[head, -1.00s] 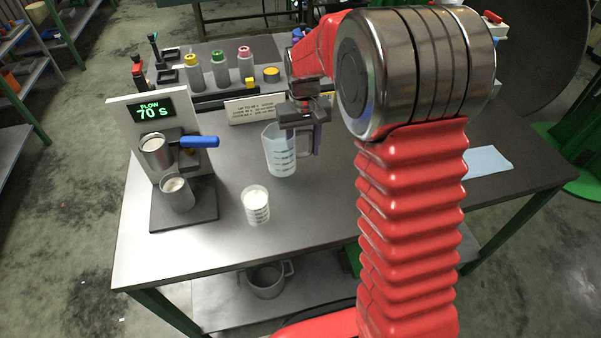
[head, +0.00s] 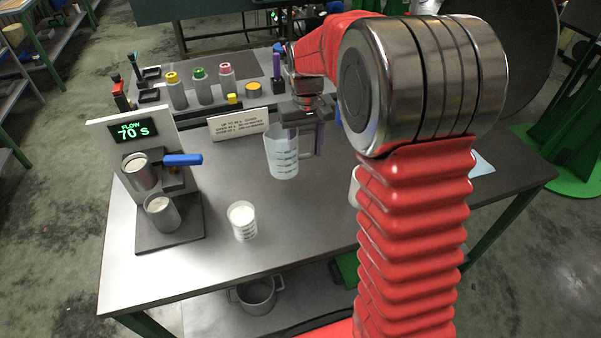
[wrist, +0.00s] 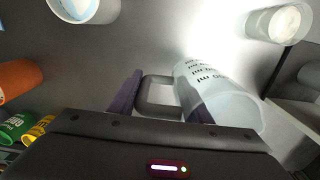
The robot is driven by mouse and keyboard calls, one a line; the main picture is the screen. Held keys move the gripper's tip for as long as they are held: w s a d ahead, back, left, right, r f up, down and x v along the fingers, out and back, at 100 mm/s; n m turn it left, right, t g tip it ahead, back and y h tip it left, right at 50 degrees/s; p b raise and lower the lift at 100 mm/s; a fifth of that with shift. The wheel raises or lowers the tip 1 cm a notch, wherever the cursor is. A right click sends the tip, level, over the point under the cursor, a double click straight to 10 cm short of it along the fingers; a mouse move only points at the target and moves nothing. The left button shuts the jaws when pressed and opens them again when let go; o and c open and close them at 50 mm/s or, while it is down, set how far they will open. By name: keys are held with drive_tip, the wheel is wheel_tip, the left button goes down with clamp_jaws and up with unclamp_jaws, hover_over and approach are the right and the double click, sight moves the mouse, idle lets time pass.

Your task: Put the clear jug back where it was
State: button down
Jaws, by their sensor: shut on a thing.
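The clear jug (head: 281,160), with dark markings on its side, is near the middle of the table, left of my arm. My gripper (head: 308,128) is shut on its handle, on the jug's right side. In the wrist view the two purple fingers (wrist: 160,100) are at the grey handle, and the jug (wrist: 232,105) is to the right, its open mouth towards the camera. The jug appears roughly upright and empty. I cannot tell whether its base touches the table.
A beaker of white stuff (head: 242,222) stands in front left of the jug. The flow stand (head: 140,160) with cups is at left. A sign (head: 238,124) and capped bottles (head: 203,86) are behind. A white cup (head: 355,187) is partly hidden by my arm.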

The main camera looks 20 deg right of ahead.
sight(306, 155)
drive_tip(key=shift+f, duration=1.85)
drive_tip(key=shift+f, duration=0.15)
drive_tip(key=shift+f, duration=1.75)
drive_tip(key=shift+f, duration=0.1)
drive_tip(key=c, duration=0.9)
unclamp_jaws()
drive_tip(key=shift+c, duration=0.2)
wheel_tip(306, 155, up, 12)
drive_tip(key=shift+f, duration=0.2)
drive_tip(key=shift+r, duration=0.35)
